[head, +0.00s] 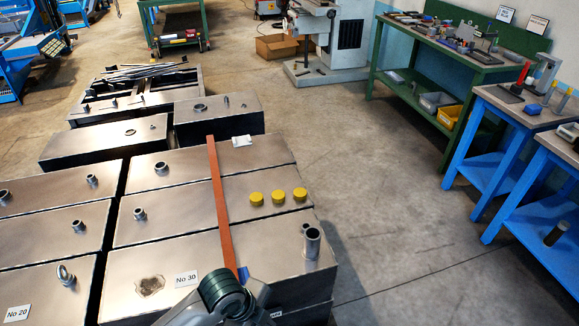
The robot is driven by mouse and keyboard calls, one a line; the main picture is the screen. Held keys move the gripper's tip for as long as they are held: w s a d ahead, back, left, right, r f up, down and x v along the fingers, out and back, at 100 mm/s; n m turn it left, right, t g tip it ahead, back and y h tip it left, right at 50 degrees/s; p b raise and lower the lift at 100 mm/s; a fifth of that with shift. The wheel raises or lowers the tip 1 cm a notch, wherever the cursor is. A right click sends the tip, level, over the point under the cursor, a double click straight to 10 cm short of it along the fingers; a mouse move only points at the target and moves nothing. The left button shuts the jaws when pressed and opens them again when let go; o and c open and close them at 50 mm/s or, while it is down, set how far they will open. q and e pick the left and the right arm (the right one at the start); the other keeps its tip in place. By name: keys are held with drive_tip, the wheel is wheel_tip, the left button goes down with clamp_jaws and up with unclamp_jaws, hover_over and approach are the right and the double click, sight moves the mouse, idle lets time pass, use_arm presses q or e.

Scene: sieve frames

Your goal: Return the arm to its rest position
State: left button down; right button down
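Part of my arm comes in at the bottom edge, a grey link with a dark ringed joint, in front of the metal box (205,262) labelled No 30. I cannot tell which of my arms it belongs to. No gripper fingers show clearly, so neither gripper can be judged open or shut. A small blue patch (243,273) shows just above the joint, at the lower end of an orange-brown strip (219,190) that lies across the boxes.
Three yellow caps (278,197) sit on a metal box at right. A short upright pipe (311,241) stands at the near right corner. A green workbench (440,50) and blue tables (520,110) stand at right. Open concrete floor (400,200) lies between.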

use_arm(q)
drive_tip(key=s+a+n+t+y, duration=0.2)
drive_tip(key=s+a+n+y, duration=0.1)
drive_tip(key=s+a+n, duration=1.6)
wheel_tip(320, 180, down, 27)
drive_tip(key=w+d+n+g, duration=0.1)
drive_tip(key=w+d+n, duration=0.1)
drive_tip(key=s+a+f+g, duration=0.1)
drive_tip(key=s+a+f, duration=0.2)
drive_tip(key=s+f, duration=1.5)
drive_tip(key=shift+f, duration=0.4)
